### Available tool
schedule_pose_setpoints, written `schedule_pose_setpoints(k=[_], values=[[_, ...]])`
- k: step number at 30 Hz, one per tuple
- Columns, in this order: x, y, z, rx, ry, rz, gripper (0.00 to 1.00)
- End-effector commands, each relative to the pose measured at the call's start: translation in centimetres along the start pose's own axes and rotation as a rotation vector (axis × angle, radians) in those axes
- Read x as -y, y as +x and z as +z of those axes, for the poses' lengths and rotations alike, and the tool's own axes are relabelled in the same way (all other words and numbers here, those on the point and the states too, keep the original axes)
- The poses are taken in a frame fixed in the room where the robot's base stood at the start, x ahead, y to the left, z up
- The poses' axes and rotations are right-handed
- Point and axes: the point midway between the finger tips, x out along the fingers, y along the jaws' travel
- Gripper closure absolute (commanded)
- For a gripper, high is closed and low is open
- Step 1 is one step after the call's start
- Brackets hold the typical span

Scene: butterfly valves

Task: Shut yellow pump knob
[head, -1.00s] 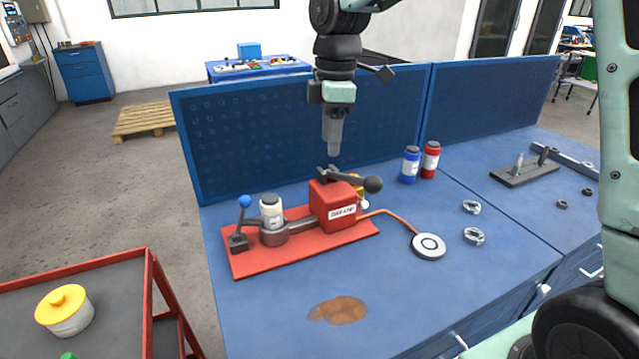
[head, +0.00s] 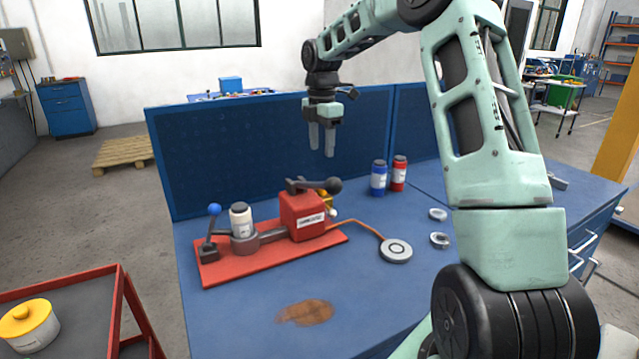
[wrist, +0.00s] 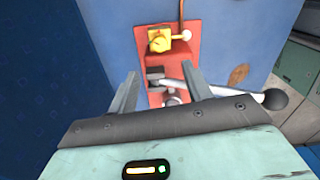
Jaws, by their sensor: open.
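The yellow pump knob (head: 325,199) sits on the back right side of the red pump block (head: 302,216), partly hidden behind it in the head view. In the wrist view the yellow knob (wrist: 160,40) shows clearly at the top, with a small white ball (wrist: 186,34) to its right. My gripper (head: 321,152) is open and empty, pointing down above and behind the block. Its two fingers (wrist: 162,75) frame the black lever handle area in the wrist view, with the knob beyond them. Nothing touches the knob.
A black-balled lever (head: 330,186) tops the block. A blue-balled lever (head: 214,210) and white bottle (head: 241,220) stand at left on the red base. Blue (head: 379,178) and red bottles (head: 399,173) stand right. A blue panel (head: 250,140) rises behind.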

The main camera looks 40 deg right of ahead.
Motion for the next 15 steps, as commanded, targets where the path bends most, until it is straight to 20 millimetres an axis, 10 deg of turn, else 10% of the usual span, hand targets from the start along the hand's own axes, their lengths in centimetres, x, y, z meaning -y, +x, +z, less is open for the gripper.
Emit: schedule_pose_setpoints(k=[15], values=[[0.1,9.8,0.0,0.000,0.001,-0.003,0.51]])
